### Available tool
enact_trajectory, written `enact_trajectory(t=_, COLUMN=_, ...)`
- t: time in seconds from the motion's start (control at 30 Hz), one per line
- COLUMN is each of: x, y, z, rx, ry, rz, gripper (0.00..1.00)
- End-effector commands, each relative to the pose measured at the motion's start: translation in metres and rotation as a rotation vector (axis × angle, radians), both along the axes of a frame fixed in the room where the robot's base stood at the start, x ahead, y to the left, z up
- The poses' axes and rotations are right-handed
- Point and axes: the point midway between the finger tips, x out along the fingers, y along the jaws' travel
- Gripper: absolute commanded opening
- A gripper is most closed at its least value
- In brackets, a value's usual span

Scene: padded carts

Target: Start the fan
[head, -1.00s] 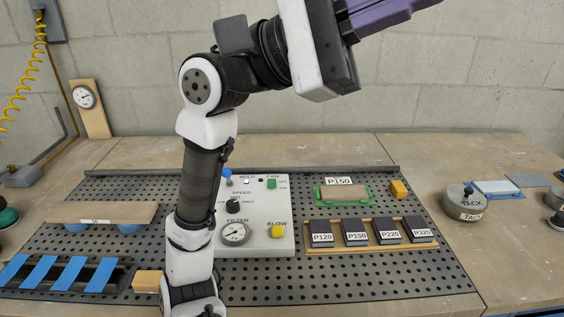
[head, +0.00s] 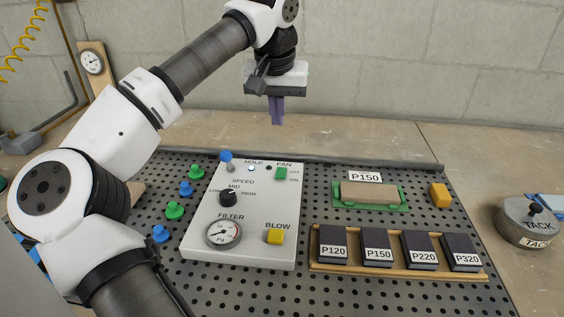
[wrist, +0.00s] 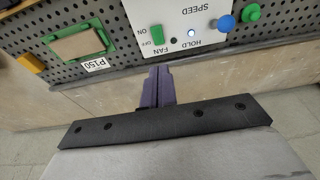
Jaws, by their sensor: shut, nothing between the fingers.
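The grey control panel (head: 262,202) lies on the perforated bench top. Its green FAN switch (head: 281,174) is near the far right corner, with OFF marked on the far side and ON on the near side. It also shows in the wrist view (wrist: 157,35). I cannot tell which way it is set. A dark round lamp (head: 268,168) is left of it. My gripper (head: 277,123) is shut and empty, pointing down, above and beyond the panel's far edge. Its purple fingers (wrist: 159,72) are apart from the switch.
The panel also has a blue-tipped HOLD lever (head: 226,157), a lit white lamp (head: 251,168), a SPEED knob (head: 229,198), a FILTER gauge (head: 223,232) and a yellow BLOW button (head: 275,237). Labelled sanding blocks (head: 377,247) stand to its right. Space above the panel is clear.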

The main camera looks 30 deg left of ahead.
Motion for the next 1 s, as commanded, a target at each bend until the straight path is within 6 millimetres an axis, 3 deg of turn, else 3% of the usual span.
enact_trajectory(t=0.27, x=0.003, y=0.0, z=-0.012, rx=-0.003, ry=-0.002, rz=-0.002, gripper=0.0)
enact_trajectory(t=0.7, x=0.021, y=0.008, z=-0.098, rx=-0.007, ry=-0.001, rz=-0.004, gripper=0.0)
enact_trajectory(t=1.0, x=0.017, y=0.006, z=-0.133, rx=-0.004, ry=-0.003, rz=-0.003, gripper=0.0)
